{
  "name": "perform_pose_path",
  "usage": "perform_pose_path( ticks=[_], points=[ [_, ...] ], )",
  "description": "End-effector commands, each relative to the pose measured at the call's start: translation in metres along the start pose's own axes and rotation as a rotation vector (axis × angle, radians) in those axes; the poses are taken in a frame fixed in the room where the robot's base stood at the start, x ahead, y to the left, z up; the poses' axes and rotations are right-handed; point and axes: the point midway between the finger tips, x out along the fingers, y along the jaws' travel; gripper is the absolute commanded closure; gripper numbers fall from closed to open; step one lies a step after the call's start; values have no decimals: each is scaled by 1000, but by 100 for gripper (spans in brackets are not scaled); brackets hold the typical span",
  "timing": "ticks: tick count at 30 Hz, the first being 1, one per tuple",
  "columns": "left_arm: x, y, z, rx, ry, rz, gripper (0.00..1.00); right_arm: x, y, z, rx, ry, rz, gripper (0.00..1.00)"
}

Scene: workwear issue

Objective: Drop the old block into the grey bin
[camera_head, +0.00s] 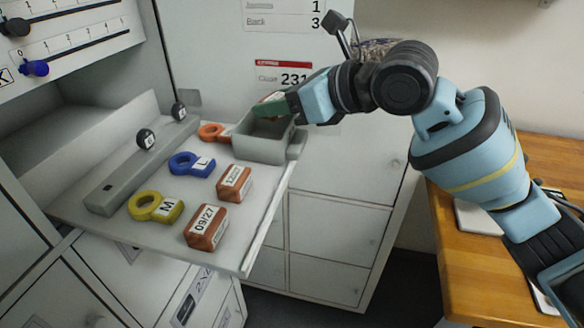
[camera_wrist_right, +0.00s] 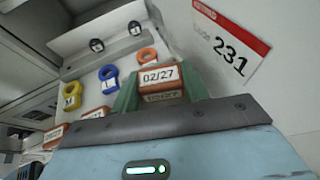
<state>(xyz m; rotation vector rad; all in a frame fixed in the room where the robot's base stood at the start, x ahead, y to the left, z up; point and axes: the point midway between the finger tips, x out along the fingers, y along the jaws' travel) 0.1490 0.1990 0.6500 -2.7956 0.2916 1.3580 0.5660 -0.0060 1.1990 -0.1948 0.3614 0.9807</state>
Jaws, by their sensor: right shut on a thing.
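My right gripper (camera_head: 272,106), with green fingers, is shut on a brick-red block whose white label reads 02/27 (camera_wrist_right: 158,76). In the head view only a little of this block (camera_head: 273,97) shows between the fingers. The gripper and block are above the open grey bin (camera_head: 259,150), which stands at the back right of the grey shelf. The fingers hide part of the bin's opening. Two other red blocks stand on the shelf: one labelled 09/27 (camera_head: 206,228) near the front edge, and one with a hard-to-read label (camera_head: 234,184) behind it. My left gripper is not in view.
A yellow M tag (camera_head: 156,207), a blue L tag (camera_head: 192,164) and an orange tag (camera_head: 214,132) lie left of the blocks and bin. A grey rail with black knobs (camera_head: 146,138) runs behind them. A wooden table (camera_head: 432,235) is at right.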

Motion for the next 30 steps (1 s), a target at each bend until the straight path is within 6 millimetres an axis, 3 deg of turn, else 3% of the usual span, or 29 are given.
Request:
perform_pose_path(
  ticks=[11, 12, 17, 26, 30],
  points=[
    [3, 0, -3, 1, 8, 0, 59, 2, 0, -5, -1, -2, -1, 77],
    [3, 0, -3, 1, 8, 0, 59, 2, 0, -5, -1, -2, -1, 50],
    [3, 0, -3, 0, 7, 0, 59, 2, 0, -5, -1, -2, -1, 30],
    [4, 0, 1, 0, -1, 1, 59, 0, 0, -6, -1, -2, -1, 30],
    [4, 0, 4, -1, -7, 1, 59, -13, -1, -6, -3, -3, -4, 30]
  ],
)
